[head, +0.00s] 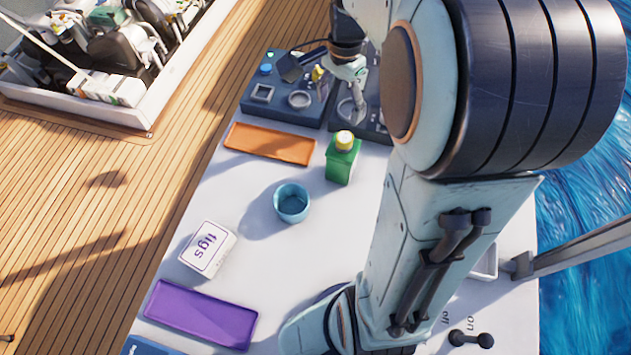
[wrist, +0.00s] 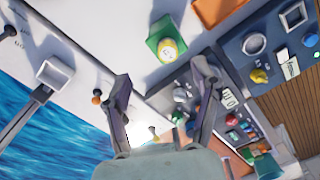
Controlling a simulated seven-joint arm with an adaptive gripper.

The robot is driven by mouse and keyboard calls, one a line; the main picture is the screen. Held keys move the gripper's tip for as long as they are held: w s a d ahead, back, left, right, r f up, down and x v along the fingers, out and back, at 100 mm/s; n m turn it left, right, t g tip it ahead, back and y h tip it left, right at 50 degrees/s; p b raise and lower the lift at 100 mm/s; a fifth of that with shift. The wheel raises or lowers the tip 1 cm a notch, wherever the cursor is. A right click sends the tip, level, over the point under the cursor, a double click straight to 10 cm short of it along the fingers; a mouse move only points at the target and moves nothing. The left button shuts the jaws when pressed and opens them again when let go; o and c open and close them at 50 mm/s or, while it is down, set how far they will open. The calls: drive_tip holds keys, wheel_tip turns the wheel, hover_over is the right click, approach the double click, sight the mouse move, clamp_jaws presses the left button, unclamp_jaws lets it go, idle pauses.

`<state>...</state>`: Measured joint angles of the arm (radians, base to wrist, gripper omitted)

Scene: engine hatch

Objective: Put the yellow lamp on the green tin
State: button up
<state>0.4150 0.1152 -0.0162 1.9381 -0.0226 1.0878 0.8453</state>
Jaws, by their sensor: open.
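The green tin (head: 341,168) stands upright on the white table, in the middle of the head view. A round yellow piece with a pale top (head: 345,140), which looks like the yellow lamp, sits upright on it. In the wrist view the green tin (wrist: 157,29) and the yellow lamp (wrist: 168,50) show at the top centre, beyond the fingertips. My gripper (head: 343,92) is above the dark panels, behind the tin and apart from it. In the wrist view my gripper (wrist: 163,76) has its fingers spread, with nothing between them.
A blue-grey panel (head: 280,103) carries another yellow piece (wrist: 259,76). An orange tray (head: 270,144) lies left of the tin. A blue cup (head: 291,202), a white figs box (head: 208,248) and a purple tray (head: 200,314) are nearer. My arm hides the table's right side.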

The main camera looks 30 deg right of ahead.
drive_tip(key=s+a+n, duration=1.4)
drive_tip(key=s+n, duration=0.1)
drive_tip(key=s, duration=0.1)
drive_tip(key=shift+s+a+f+n+y, duration=0.15)
drive_tip(key=shift+a+f+n+y, duration=0.15)
drive_tip(key=shift+f+y, duration=0.15)
